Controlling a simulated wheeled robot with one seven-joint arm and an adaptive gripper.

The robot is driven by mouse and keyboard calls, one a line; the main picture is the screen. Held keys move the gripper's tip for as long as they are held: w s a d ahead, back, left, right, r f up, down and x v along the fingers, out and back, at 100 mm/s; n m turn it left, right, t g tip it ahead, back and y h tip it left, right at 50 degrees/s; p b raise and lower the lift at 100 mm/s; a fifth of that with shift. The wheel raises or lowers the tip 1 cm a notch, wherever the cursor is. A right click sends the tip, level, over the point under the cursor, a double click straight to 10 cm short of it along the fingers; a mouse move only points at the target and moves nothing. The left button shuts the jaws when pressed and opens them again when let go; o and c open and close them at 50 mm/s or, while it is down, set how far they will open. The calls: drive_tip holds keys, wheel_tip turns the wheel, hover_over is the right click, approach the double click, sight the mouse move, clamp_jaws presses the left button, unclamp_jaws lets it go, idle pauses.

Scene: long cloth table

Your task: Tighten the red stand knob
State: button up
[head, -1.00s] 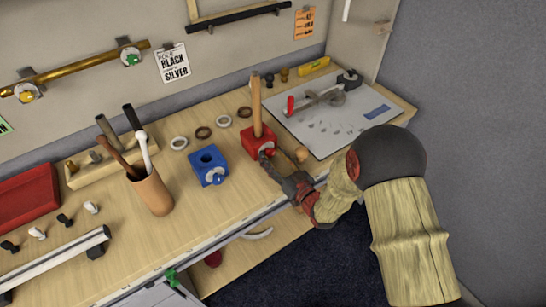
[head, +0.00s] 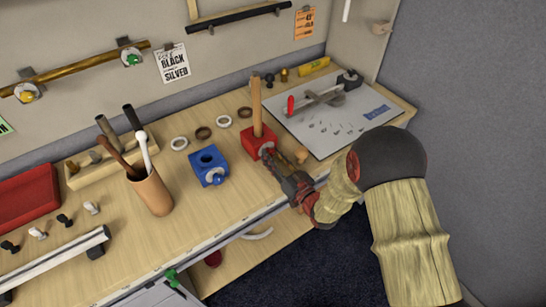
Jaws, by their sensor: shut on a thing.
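The red stand (head: 253,143) is a red block on the wooden bench, right of centre, with a wooden rod (head: 257,104) standing upright in it. Its knob is on the front face, toward my arm, and is mostly hidden by my gripper. My gripper (head: 269,155) reaches in from the lower right with its fingertips at that front face. It is shut on the knob of the red stand. A blue stand (head: 208,166) with a round hole in its top and a pale knob on its front stands to the left.
A grey board (head: 345,122) with a clamp lies to the right. A wooden knob-like piece (head: 301,155) is close beside my gripper. Several rings (head: 203,133) lie behind the blue stand. A brown cup (head: 153,192) with sticks stands further left. Bare bench shows between cup and blue stand.

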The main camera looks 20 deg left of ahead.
drive_tip(key=shift+m, duration=0.9)
drive_tip(key=o, duration=1.2)
drive_tip(key=shift+c, duration=0.2)
drive_tip(key=v, duration=1.2)
drive_tip(key=shift+w, duration=0.1)
